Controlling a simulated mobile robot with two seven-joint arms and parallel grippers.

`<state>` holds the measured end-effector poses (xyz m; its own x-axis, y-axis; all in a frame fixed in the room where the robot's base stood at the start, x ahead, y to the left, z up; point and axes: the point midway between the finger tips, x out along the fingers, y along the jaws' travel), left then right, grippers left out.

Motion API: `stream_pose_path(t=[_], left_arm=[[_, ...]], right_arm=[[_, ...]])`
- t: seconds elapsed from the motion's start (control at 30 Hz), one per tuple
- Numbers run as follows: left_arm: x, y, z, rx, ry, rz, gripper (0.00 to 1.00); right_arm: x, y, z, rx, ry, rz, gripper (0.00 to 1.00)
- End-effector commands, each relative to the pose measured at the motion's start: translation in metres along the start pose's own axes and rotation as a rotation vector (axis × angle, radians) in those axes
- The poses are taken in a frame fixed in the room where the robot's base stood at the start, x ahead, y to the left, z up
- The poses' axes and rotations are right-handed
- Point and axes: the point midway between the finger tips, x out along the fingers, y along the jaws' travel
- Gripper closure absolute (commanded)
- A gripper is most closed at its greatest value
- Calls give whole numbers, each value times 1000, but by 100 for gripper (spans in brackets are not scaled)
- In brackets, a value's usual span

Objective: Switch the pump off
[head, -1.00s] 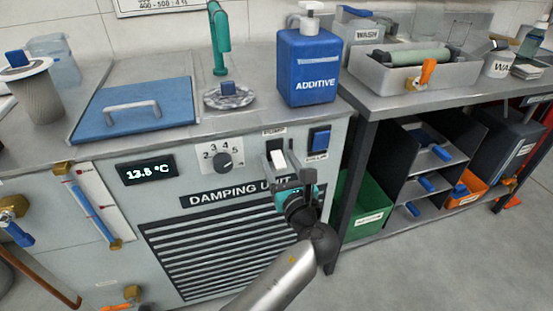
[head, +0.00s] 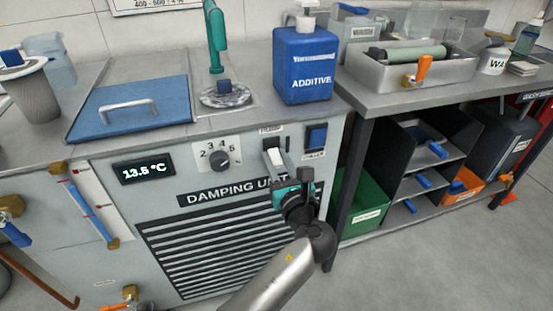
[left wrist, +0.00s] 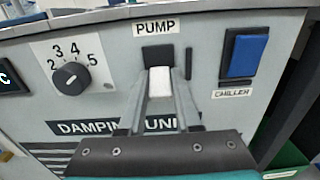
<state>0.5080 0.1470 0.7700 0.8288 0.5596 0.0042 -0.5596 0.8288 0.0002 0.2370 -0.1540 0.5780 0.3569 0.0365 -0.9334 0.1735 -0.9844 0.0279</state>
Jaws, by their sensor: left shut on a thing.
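The pump switch (left wrist: 160,82) has a white lever in a black housing under the PUMP label. It shows on the front panel of the damping unit, in the head view too (head: 275,156). The lever comes out of the lower part of the housing and points down. My left gripper (head: 280,164) is in front of the panel, reaching up to the switch. In the left wrist view its two grey fingers (left wrist: 161,86) lie on either side of the white lever and are shut on it. My right gripper is not in view.
A blue chiller switch (left wrist: 248,55) is just right of the pump switch. A numbered dial (left wrist: 70,75) is to the left, with a temperature display (head: 146,170) beyond it. The DAMPING UNIT label and vent slats lie below. A blue additive bottle (head: 307,65) stands on the counter above.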

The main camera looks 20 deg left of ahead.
Motion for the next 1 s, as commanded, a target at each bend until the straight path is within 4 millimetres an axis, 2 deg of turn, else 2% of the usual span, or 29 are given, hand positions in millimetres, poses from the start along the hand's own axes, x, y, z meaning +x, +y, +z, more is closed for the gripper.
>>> stream_pose_path(t=[0.1, 0.2, 0.3, 0.63, 0.67, 0.9, 1.0], left_arm=[[1, 0, -3, 3, -44, 1, 100], [2, 0, -5, 2, -95, 0, 100], [2, 0, -5, 1, -126, 1, 100], [2, 0, -4, 0, -139, 1, 100], [2, 0, -4, 0, -139, 1, 66], [2, 0, -4, 0, -138, 0, 40], [2, 0, -4, 0, -137, 0, 38]], right_arm=[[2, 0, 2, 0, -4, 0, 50], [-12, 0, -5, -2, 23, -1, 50], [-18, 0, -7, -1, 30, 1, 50], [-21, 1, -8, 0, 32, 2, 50], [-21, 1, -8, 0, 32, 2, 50], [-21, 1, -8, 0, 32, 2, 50], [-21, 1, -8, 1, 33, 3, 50]])
